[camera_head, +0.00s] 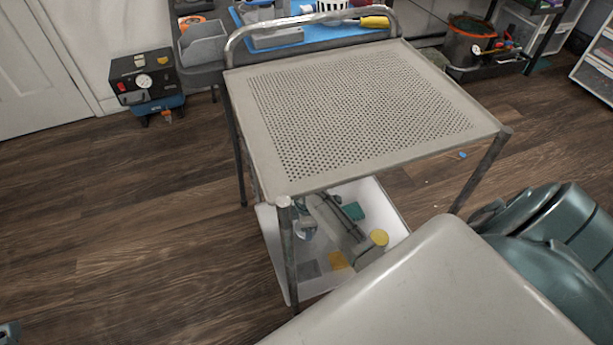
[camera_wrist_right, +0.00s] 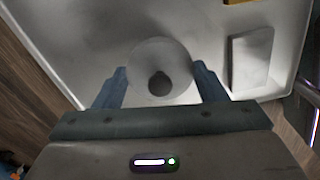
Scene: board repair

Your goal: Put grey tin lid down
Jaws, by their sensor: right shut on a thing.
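In the right wrist view, a pale grey round lid (camera_wrist_right: 160,47) with a dark round spot in its middle sits between the two fingers of my right gripper (camera_wrist_right: 162,83). The fingers are shut on its sides. A white tray (camera_wrist_right: 90,55) lies behind the lid; the gap between them is hard to judge.
A cart with a bare perforated top (camera_head: 360,105) stands ahead. The wrist view shows a grey block (camera_wrist_right: 250,60) in the tray. A black-and-blue box (camera_head: 145,85) stands by the wall.

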